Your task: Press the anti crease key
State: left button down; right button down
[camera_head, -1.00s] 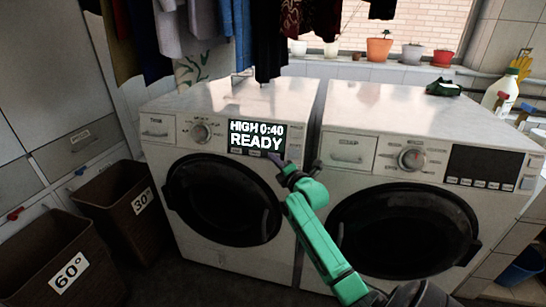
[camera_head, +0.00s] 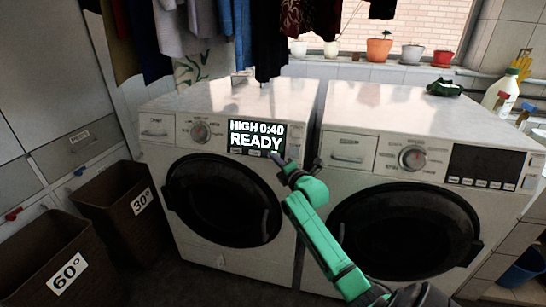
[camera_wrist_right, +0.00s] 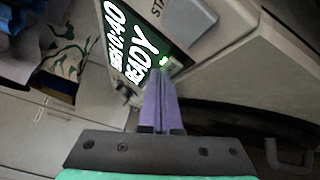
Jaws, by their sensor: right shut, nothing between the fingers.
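The left machine (camera_head: 240,255) has a lit black display (camera_head: 256,130) reading "HIGH 0:40 READY". A row of small keys (camera_head: 236,151) runs along the display's lower edge; their labels are too small to read, so I cannot tell which is anti crease. My right gripper (camera_head: 276,157) has its purple fingers closed together, empty, at the right end of this row. In the right wrist view the fingertips (camera_wrist_right: 161,73) overlap the display's lower edge beside a small green light (camera_wrist_right: 163,61). I cannot tell whether they touch a key. My left gripper is not in view.
A second machine (camera_head: 400,270) with a dark display (camera_head: 485,163) stands close on the right. Clothes (camera_head: 262,35) hang above the left machine. Two brown baskets, marked 30° (camera_head: 115,205) and 60° (camera_head: 35,260), stand on the left. A larger START-side button (camera_wrist_right: 187,17) lies near the display.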

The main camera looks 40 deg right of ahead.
jog(key=shift+s+a+r+p, duration=0.15)
jog(key=shift+s+a+p, duration=0.2)
jog(key=shift+a+p, duration=0.15)
jog(key=s+a+p, duration=0.1)
jog(key=s+a+r+p, duration=0.1)
jog(key=a+p, duration=0.1)
jog(key=s+a+r+p, duration=0.1)
jog(key=p, duration=0.1)
jog(key=shift+s+a, duration=0.1)
jog(key=shift+a, duration=0.2)
